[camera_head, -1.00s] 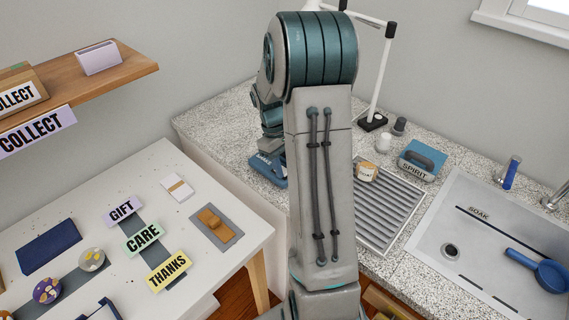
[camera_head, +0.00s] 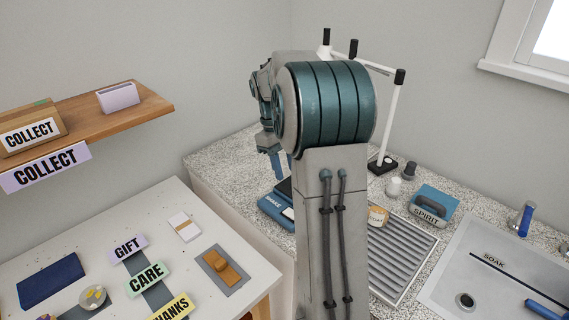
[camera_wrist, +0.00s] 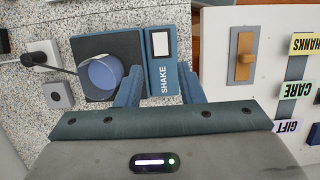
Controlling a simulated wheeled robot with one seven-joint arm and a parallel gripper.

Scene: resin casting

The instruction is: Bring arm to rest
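My arm (camera_head: 335,230) stands upright in the middle of the head view and hides part of the counter. My gripper (camera_wrist: 160,85) shows in the wrist view with its two blue fingers apart and nothing between them. It is above the blue shaker marked SHAKE (camera_wrist: 163,79) on the speckled counter. A round blue cup (camera_wrist: 103,73) sits on the shaker's dark plate. In the head view the shaker (camera_head: 275,211) is partly hidden behind my arm, below the gripper.
A white table (camera_head: 130,212) with GIFT (camera_head: 128,248), CARE (camera_head: 147,279) and THANKS signs is at left, under a wooden COLLECT shelf (camera_head: 140,105). A ribbed drainer (camera_head: 395,258), SPIRIT holder (camera_head: 432,207) and sink (camera_head: 470,260) lie right. A white stand (camera_head: 389,120) rises behind my arm.

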